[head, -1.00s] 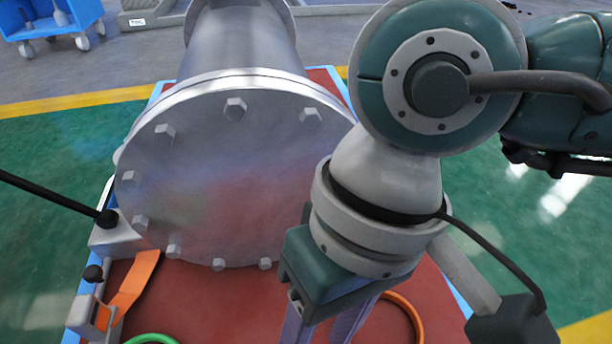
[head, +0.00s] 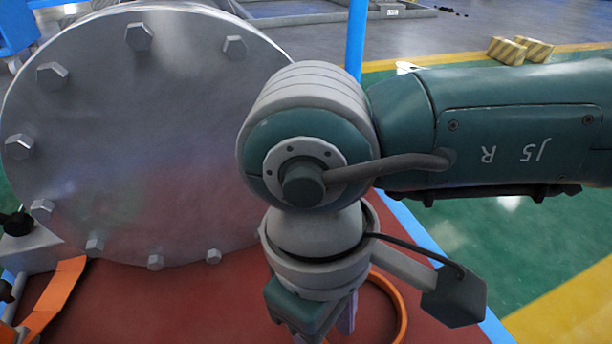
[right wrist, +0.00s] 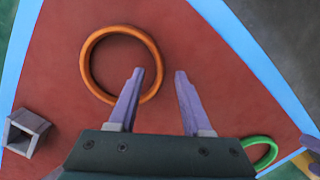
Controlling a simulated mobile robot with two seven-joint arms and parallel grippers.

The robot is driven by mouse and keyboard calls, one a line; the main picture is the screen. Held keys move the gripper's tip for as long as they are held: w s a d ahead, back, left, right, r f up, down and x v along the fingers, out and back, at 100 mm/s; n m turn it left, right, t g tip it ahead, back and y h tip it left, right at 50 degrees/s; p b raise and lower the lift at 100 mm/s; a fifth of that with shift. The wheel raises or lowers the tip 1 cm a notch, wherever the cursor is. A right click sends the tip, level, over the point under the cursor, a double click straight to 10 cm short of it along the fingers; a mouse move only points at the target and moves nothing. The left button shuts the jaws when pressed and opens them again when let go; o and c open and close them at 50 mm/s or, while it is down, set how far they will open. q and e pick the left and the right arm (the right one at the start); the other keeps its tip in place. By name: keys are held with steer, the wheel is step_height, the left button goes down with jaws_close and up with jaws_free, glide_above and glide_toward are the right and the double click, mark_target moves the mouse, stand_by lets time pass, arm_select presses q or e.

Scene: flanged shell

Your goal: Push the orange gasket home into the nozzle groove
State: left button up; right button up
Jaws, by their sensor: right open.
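The orange gasket (right wrist: 86,62) is a round ring lying on the red surface in the right wrist view. In the head view its right side (head: 403,312) shows beside my right gripper. My right gripper (right wrist: 160,72) is open and empty, with purple fingers. In the right wrist view one fingertip overlaps the ring's inside and the other lies outside its right rim; its height above the ring is unclear. The grey shell (head: 140,150) with its bolted round end plate stands at left in the head view. I cannot make out the nozzle groove. My left gripper is not in view.
A green ring (right wrist: 265,143) lies at lower right in the right wrist view, and a hollow grey square piece (right wrist: 24,132) at lower left. An orange strip (head: 52,300) is beside the shell. Blue edging (right wrist: 250,60) bounds the red surface (right wrist: 215,90).

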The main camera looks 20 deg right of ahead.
steer(key=shift+s+f, duration=0.15)
steer(key=shift+f, duration=0.05)
jaws_close()
stand_by(1.3)
